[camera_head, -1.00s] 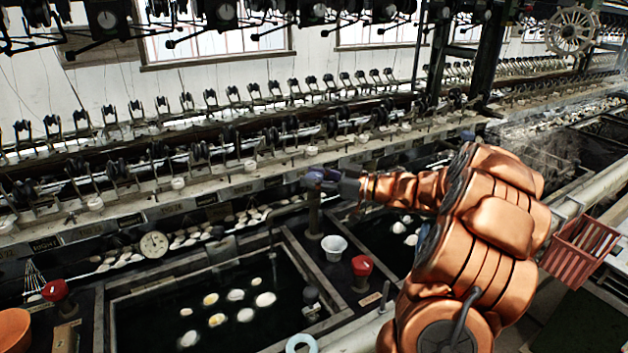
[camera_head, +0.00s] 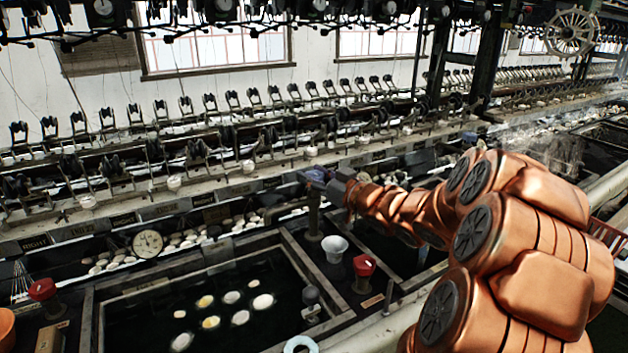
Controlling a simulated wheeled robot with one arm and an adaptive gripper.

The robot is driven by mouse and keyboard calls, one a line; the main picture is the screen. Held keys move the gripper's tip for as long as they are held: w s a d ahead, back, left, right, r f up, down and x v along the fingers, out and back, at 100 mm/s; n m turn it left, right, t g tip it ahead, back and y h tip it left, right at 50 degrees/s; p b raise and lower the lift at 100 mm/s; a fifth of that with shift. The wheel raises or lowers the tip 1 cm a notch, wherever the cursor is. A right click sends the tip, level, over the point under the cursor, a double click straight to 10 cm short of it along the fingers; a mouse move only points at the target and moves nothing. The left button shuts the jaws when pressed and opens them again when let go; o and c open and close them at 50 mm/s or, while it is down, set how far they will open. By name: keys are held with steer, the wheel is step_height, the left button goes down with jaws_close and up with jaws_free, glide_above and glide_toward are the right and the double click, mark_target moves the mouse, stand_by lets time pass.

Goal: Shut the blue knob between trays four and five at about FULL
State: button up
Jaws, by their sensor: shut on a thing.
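The blue knob (camera_head: 313,176) sits on top of a dark upright post (camera_head: 314,215) between two dark water basins. Only a bluish bit of it shows, since my gripper (camera_head: 322,180) covers most of it. My gripper reaches in from the right, low over the post, and is shut on the knob. The fingertips are small and dark here, and the knob's pointer and any FULL marking cannot be made out. The left basin (camera_head: 290,255) holds dark water with several pale and yellow cocoons. The right basin is partly hidden by my copper arm.
A white cup (camera_head: 334,247) stands just below the post. Red knobs stand at the right (camera_head: 364,267) and far left (camera_head: 43,290). A round dial (camera_head: 147,243) is on the back edge. A rail of reeling fittings runs behind. A reddish crate (camera_head: 607,235) is partly hidden at right.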

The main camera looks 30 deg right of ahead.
steer(key=shift+r, duration=0.1)
stand_by(0.4)
steer(key=o, duration=1.2)
steer(key=shift+c, duration=0.2)
steer(key=s+d, duration=0.2)
steer(key=s, duration=0.9)
steer(key=shift+s, duration=0.4)
